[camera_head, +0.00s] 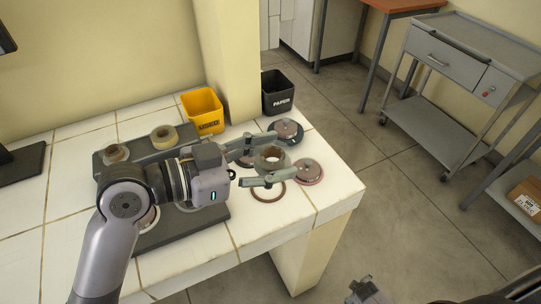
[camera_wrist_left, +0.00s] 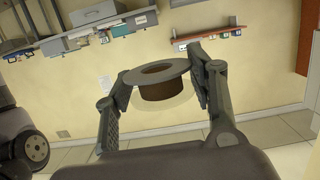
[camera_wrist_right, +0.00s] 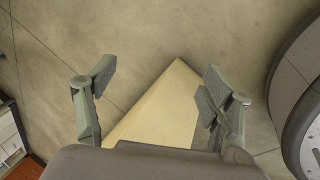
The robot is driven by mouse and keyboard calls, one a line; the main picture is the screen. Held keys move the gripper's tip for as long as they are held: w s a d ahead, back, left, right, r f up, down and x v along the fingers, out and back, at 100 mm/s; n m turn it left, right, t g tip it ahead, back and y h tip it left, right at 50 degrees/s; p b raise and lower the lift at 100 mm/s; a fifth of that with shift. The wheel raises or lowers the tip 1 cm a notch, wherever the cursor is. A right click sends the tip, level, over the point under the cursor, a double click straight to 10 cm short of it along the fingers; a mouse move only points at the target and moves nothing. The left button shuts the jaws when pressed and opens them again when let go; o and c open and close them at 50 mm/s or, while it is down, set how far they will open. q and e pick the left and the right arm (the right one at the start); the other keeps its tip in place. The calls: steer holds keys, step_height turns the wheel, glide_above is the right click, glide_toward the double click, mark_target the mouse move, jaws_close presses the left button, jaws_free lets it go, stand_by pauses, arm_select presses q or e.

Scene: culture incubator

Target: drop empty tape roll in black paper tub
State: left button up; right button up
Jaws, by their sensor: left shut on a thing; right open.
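My left gripper (camera_head: 262,166) is shut on a tape roll (camera_head: 270,159), a ring with an open centre. It holds the roll above the right part of the tiled counter. In the left wrist view the roll (camera_wrist_left: 165,91) sits between both fingertips, with a grey rim, a brown core and a pale, see-through outer band.
A yellow tub (camera_head: 203,112) stands at the counter's back. Other rolls and discs, such as a tan roll (camera_head: 164,132), a dark disc (camera_head: 287,129) and a reddish disc (camera_head: 309,170), lie around. A wall pillar (camera_head: 228,60) is beside the black tub. A grey cart (camera_head: 440,120) stands right.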

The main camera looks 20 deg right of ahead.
arm_select(q)
steer(key=w+a+f+n+t+y, duration=0.2)
steer(key=w+a+n+t+y, duration=0.15)
steer(key=a+n+t, duration=0.2)
steer(key=w+a+f+n+t+y, duration=0.3)
steer(key=w+a+n+t, duration=0.15)
steer(key=a, duration=0.25)
steer(key=a+f+n+t+y, duration=0.1)
steer(key=a+n+y, duration=0.1)
steer(key=a, duration=0.3)
steer(key=s+a+f+n+t+y, duration=0.1)
steer(key=a+f+n+y, duration=0.1)
steer(key=a+y, duration=0.2)
steer(key=s+a+f+n+y, duration=0.1)
steer(key=a+f+y, duration=0.1)
steer(key=a, duration=0.5)
steer(key=shift+s+a+n+t+y, duration=0.1)
steer(key=shift+s+n+t+y, duration=0.1)
steer(key=shift+n+t+y, duration=0.3)
arm_select(e)
steer(key=s+a+f+m+g+y, duration=0.1)
steer(key=s+a+f+m, duration=0.1)
steer(key=s+a, duration=0.5)
steer(key=s+a+f+m+g+y, duration=0.1)
steer(key=s+a+f+m+y, duration=0.1)
steer(key=s+a, duration=0.6)
steer(key=s+f, duration=0.1)
steer(key=s, duration=0.3)
steer(key=shift+s+f, duration=0.25)
steer(key=shift+f, duration=0.05)
